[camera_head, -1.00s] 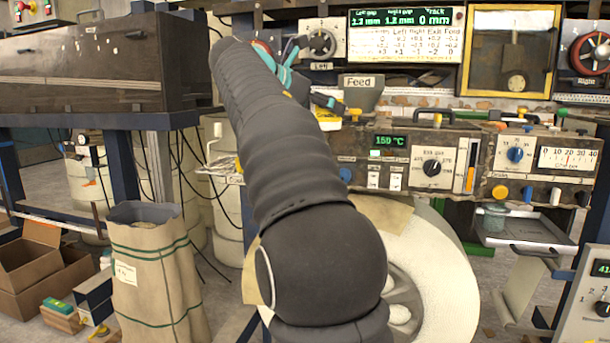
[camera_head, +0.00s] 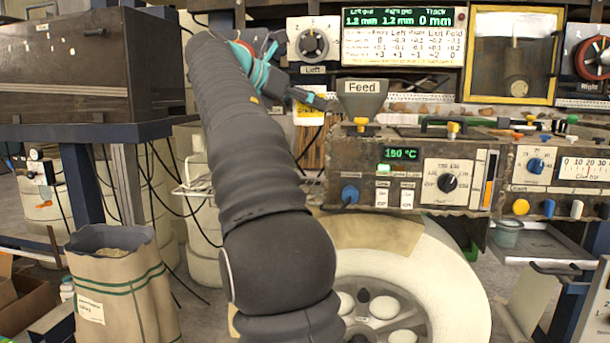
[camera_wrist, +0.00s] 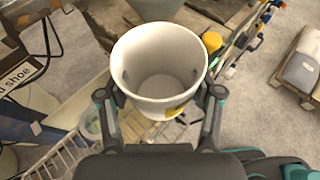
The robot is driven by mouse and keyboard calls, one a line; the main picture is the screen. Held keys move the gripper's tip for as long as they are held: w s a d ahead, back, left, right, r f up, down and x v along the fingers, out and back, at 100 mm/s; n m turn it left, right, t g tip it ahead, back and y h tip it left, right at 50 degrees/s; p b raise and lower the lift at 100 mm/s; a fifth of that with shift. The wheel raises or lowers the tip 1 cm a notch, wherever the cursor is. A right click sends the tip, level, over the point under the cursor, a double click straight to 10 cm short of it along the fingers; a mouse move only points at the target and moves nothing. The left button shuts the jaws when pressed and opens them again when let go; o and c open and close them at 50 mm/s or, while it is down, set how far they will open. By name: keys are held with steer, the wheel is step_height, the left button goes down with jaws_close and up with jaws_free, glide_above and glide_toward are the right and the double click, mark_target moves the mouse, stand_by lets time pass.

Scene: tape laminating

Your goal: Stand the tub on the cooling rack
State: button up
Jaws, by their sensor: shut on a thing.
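My gripper (camera_wrist: 163,95) is shut on a white tub (camera_wrist: 158,62), with one finger on each side of it in the wrist view. The tub looks empty, open end toward the camera, with a yellow patch on its outside. In the head view my gripper (camera_head: 298,92) is at the far end of my arm, and part of the tub (camera_head: 308,112) shows below it, left of the feed hopper. A white wire rack (camera_head: 192,190), seemingly the cooling rack, is partly hidden behind my arm. Its wires (camera_wrist: 62,160) also show at lower left in the wrist view, below the tub.
The grey feed hopper (camera_head: 362,98) stands close to the right of the tub. The machine's control panel (camera_head: 420,170) and a large white roll (camera_head: 440,285) fill the right. A paper sack (camera_head: 120,285) stands at lower left. Dark cables hang near the rack.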

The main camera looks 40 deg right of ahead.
step_height(320, 180, down, 15)
steer(key=b, duration=0.2)
steer(key=shift+f+b, duration=0.1)
steer(key=shift+b, duration=0.3)
steer(key=shift+f, duration=0.2)
steer(key=o, duration=1)
steer(key=shift+o, duration=0.2)
steer(key=shift+r, duration=0.1)
steer(key=shift+a+r, duration=0.15)
steer(key=shift+r, duration=0.05)
steer(key=p+v, duration=0.1)
steer(key=v, duration=1)
steer(key=shift+a+p, duration=0.3)
steer(key=shift+a, duration=0.05)
steer(key=shift+s, duration=0.1)
